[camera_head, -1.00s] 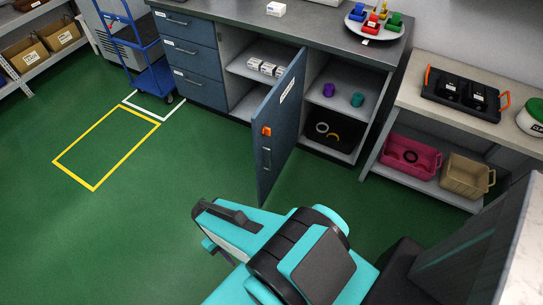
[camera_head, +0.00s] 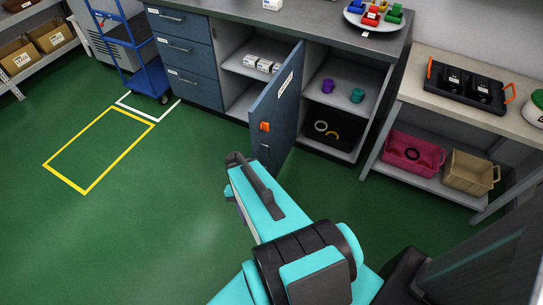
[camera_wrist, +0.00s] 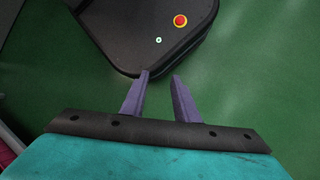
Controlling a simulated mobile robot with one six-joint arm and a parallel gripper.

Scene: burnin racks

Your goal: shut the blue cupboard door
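The blue cupboard door (camera_head: 277,100) stands open in the head view, swung out from the cupboard (camera_head: 240,90) toward me. It has a white label, an orange piece (camera_head: 265,127) and a handle below it.
Left of the door are blue drawers (camera_head: 185,52) and a blue trolley (camera_head: 148,80). The cupboard shelves hold small white boxes (camera_head: 262,63) and purple and teal cups. At right, a bench (camera_head: 410,85) carries a black tray, with pink and tan baskets below. Green floor is free at left.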

